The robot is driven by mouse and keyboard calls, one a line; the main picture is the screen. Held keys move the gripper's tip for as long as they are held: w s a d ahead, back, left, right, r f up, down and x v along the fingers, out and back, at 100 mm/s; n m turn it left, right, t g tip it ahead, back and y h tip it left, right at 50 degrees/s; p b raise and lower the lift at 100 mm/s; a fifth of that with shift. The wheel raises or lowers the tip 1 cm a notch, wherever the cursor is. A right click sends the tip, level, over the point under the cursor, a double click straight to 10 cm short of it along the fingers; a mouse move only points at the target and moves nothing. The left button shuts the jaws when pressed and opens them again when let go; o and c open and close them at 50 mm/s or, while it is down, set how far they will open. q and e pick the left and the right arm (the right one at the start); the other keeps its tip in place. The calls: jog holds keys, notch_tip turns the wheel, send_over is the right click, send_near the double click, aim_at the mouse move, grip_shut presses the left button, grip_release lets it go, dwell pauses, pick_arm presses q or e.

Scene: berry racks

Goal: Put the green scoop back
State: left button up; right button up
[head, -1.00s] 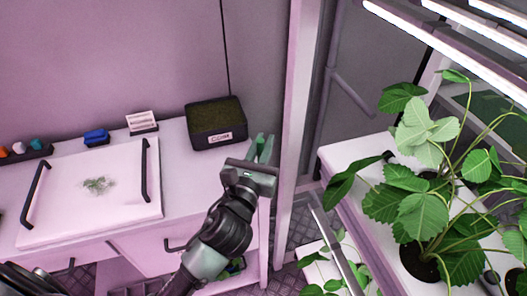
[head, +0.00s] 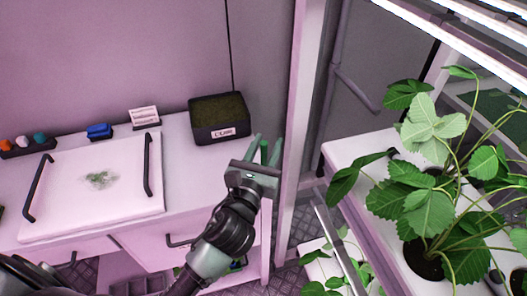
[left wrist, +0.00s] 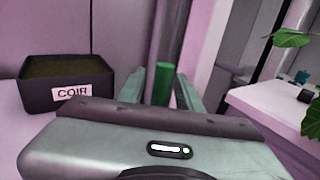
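My left gripper (head: 264,150) is at the right end of the white bench, right of and nearer than the dark COIR bin. Its two pale green-grey fingers point away from me, on both sides of the upright dark green handle of the scoop (left wrist: 162,84). The fingers look closed in on this handle, though thin gaps show beside it in the left wrist view. The scoop's lower part is hidden behind the gripper body. The COIR bin (head: 219,133), filled with brown-green material, also shows at the left wrist view's left (left wrist: 68,96). My right gripper is not in view.
A white post (head: 296,120) stands close to the right of the gripper. Beyond it is a rack with potted leafy plants (head: 425,215). On the bench (head: 185,180) are a white board (head: 120,205) with black handles, a blue item (head: 99,131) and a white labelled box (head: 144,116).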

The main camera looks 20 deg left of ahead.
pick_arm(q)
jog(key=shift+s, duration=0.3)
jog(key=s+b, duration=0.2)
jog(key=s, duration=0.9)
jog(key=shift+s+b, duration=0.2)
jog(key=shift+b, duration=0.15)
jog(key=shift+r, duration=0.1)
